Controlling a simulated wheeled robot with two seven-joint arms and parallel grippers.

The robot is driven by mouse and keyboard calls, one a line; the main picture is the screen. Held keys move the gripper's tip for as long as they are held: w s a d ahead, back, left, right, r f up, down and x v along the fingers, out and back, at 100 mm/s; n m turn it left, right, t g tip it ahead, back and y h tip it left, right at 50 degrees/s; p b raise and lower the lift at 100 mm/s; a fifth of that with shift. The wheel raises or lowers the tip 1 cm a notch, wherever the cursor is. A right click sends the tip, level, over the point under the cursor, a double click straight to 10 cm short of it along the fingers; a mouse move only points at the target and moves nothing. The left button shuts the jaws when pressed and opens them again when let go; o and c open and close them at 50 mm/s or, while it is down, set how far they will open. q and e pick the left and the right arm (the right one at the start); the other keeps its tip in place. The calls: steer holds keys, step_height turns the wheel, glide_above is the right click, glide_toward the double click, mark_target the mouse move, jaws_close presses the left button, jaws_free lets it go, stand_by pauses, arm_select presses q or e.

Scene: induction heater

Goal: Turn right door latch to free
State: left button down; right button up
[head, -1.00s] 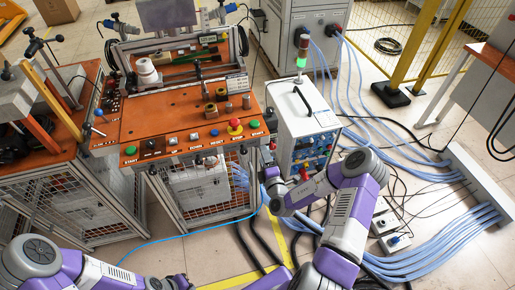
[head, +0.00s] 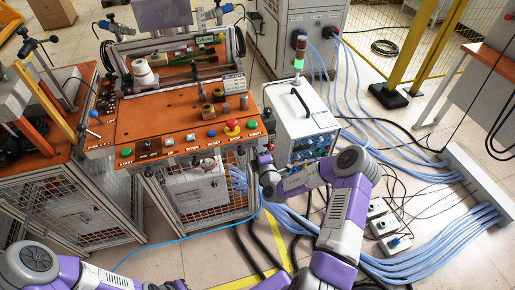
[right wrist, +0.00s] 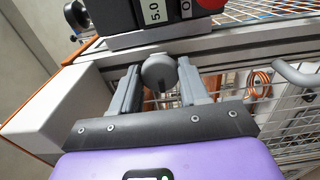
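The right door latch shows in the right wrist view as a rounded dark grey knob (right wrist: 159,72) on the metal frame, below a black box with labels. My right gripper (right wrist: 161,80) has its two grey fingers apart, one on each side of this knob. Whether the fingers touch it I cannot tell. In the head view my right gripper (head: 264,160) is at the right front corner of the orange workbench (head: 135,108), where the latch is hidden. My left arm enters at the bottom left; its gripper is out of frame.
Mesh doors (head: 212,193) close the bench's front below the button row. A white instrument cabinet (head: 303,118) stands close to the right of the bench. Blue hoses (head: 410,252) and black cables cover the floor at right. A grey curved handle (right wrist: 298,75) is at right in the wrist view.

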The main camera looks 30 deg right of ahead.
steer(key=shift+c, duration=1.1)
steer(key=shift+n+p, duration=7.7)
steer(key=shift+n, duration=1.2)
steer(key=o, duration=1)
steer(key=shift+o, duration=0.2)
